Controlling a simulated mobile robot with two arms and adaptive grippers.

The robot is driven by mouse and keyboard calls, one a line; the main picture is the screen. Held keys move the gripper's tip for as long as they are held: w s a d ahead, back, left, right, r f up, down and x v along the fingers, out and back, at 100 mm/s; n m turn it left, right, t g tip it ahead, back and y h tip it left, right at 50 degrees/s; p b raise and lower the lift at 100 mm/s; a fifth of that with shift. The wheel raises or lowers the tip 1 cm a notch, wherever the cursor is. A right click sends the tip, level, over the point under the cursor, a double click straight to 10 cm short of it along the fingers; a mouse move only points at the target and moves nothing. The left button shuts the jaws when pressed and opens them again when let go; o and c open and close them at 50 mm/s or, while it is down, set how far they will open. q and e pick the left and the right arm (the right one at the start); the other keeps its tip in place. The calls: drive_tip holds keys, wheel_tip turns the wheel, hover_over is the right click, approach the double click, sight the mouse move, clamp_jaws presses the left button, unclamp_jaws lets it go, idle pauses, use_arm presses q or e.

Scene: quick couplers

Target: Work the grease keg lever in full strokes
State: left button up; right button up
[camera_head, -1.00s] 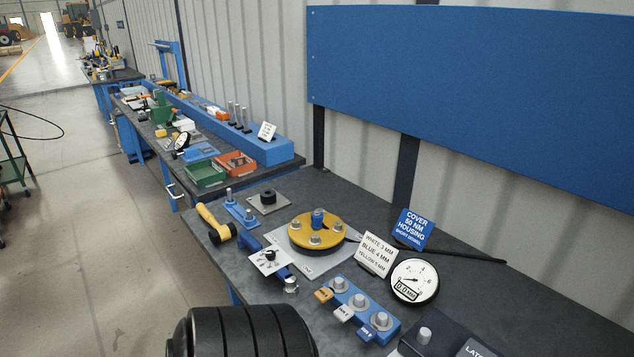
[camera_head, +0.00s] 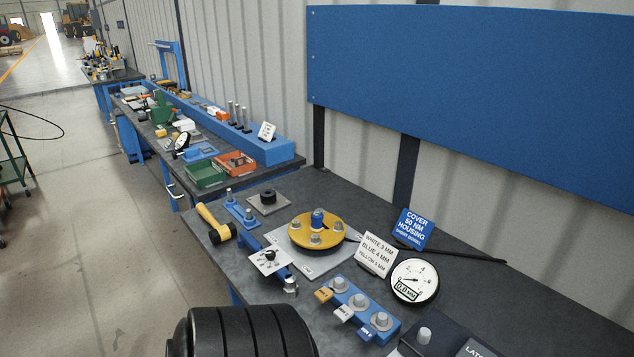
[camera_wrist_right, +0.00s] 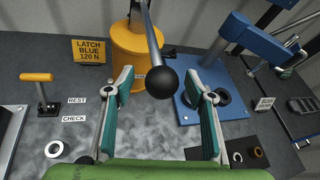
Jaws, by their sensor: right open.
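The grease keg (camera_wrist_right: 136,55) is a yellow-orange drum at the top of the right wrist view. Its lever is a grey rod (camera_wrist_right: 151,38) coming down from the top edge and ending in a black ball knob (camera_wrist_right: 163,83). My right gripper (camera_wrist_right: 160,88) is open, with one teal finger to each side of the knob. Gaps show on both sides of the knob; how deep it sits between the fingers I cannot tell. The keg and lever do not show in the head view. My left gripper is in neither view.
A "LATCH BLUE 120 N" sign (camera_wrist_right: 89,51) and a yellow T-handle (camera_wrist_right: 41,88) stand left of the keg. A blue fixture (camera_wrist_right: 206,104) with black rings is at right. The head view shows a yellow flanged cover (camera_head: 337,235) and a dial gauge (camera_head: 414,280) on the bench.

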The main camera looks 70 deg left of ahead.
drive_tip(key=shift+s+r+p, duration=0.4)
drive_tip(key=shift+s+p, duration=0.1)
drive_tip(key=shift+p, duration=0.05)
drive_tip(key=p+v, duration=0.3)
drive_tip(key=v, duration=0.3)
drive_tip(key=shift+f+p, duration=0.1)
drive_tip(key=shift+p, duration=0.3)
